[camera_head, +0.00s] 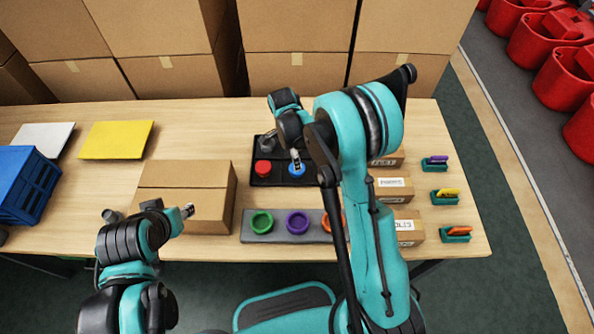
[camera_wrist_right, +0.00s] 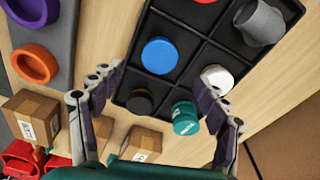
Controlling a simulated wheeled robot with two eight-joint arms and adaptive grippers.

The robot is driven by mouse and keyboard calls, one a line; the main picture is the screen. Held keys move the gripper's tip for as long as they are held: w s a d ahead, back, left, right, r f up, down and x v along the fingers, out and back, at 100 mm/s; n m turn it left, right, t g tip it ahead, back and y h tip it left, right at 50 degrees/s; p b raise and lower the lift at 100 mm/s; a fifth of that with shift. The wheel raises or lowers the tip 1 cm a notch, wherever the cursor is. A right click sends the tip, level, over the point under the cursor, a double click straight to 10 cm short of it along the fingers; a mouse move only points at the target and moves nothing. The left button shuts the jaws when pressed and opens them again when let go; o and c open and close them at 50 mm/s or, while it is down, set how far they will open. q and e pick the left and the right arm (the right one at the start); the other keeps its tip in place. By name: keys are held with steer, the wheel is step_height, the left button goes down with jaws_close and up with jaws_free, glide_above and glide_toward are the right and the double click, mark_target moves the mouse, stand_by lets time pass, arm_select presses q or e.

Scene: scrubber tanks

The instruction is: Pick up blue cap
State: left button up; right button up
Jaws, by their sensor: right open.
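The blue cap (camera_head: 297,171) sits in a compartment of the black divided tray (camera_head: 262,181), to the right of a red cap (camera_head: 263,168). In the right wrist view the blue cap (camera_wrist_right: 160,55) lies beyond the fingertips, left of the middle of the gap. My right gripper (camera_head: 296,157) is above the tray close to the blue cap; its fingers (camera_wrist_right: 160,85) are spread, with nothing between them held. My arm hides part of the tray in the head view. My left gripper (camera_head: 188,211) is beside the closed cardboard box; its fingers are too small to judge.
The tray (camera_wrist_right: 204,62) also holds a teal cap (camera_wrist_right: 185,118), a white cap (camera_wrist_right: 217,79), a black cap (camera_wrist_right: 140,101) and a grey cup (camera_wrist_right: 259,22). A grey strip (camera_head: 276,237) with coloured rings lies in front. A cardboard box (camera_head: 185,197) stands left; small labelled boxes (camera_head: 394,186) stand right.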

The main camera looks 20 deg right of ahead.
mark_target(298, 174)
steer(key=shift+w+f, duration=0.1)
steer(key=shift+f, duration=0.45)
steer(key=shift+d+f+b, duration=0.1)
steer(key=shift+f+b, duration=0.3)
steer(key=shift+f, duration=0.55)
steer(key=f+b, duration=0.1)
steer(key=f, duration=0.3)
steer(key=d+f+b, duration=0.1)
steer(key=shift+f+b, duration=0.35)
steer(key=shift+f, duration=0.05)
steer(key=shift+r, duration=0.1)
steer(key=c, duration=1)
